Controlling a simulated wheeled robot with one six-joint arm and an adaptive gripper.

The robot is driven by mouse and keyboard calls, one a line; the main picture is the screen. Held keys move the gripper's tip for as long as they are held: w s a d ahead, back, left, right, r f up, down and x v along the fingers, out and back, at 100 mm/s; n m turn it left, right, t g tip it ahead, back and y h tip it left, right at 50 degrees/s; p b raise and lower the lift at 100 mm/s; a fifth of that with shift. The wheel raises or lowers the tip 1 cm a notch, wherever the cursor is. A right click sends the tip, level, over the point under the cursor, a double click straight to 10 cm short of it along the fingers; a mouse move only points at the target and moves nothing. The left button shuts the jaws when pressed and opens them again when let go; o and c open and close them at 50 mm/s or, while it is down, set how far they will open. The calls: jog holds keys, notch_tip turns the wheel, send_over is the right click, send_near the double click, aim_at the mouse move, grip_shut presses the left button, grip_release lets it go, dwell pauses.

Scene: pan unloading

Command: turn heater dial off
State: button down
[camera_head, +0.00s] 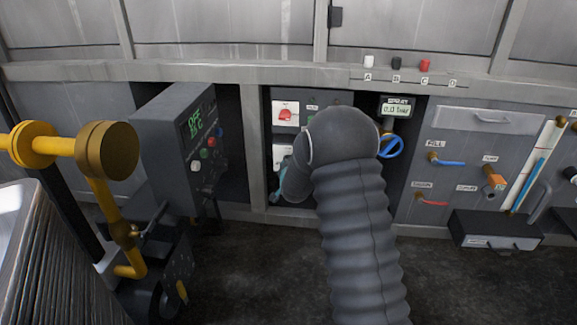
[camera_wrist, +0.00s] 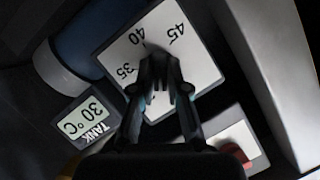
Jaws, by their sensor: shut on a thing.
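The heater dial's white plate (camera_wrist: 203,67) fills the middle of the wrist view, with the marks 35, 40 and 45 turned in the picture. My gripper (camera_wrist: 160,72) is over this plate, its two dark fingers closed in on the dark dial knob at the centre. The knob is mostly hidden between the fingertips, so I cannot read its pointer. A tank display (camera_wrist: 84,122) beside the plate reads 30 °C. In the head view my arm covers most of this bay, and the dial cannot be made out there.
A grey control box (camera_head: 172,150) with a green display and coloured buttons stands left of the bay. A blue valve wheel (camera_head: 390,146) is just right of my arm under a pressure display (camera_head: 397,109). A red switch (camera_wrist: 236,153) sits near the dial plate.

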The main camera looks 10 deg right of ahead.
jog(key=n+h+p, duration=0.1)
jog(key=n+p, duration=0.1)
jog(key=p, duration=0.1)
jog(key=n+g+h+p, duration=0.1)
jog(key=n+h+p, duration=0.1)
jog(key=p, duration=0.1)
jog(key=shift+w+a+r+n, duration=0.1)
jog(key=shift+a+n, duration=0.05)
jog(key=shift+n, duration=0.15)
jog(key=shift+p, duration=0.3)
jog(key=c, duration=1.2)
grip_release()
jog(key=shift+o, duration=0.2)
jog(key=v, duration=1.2)
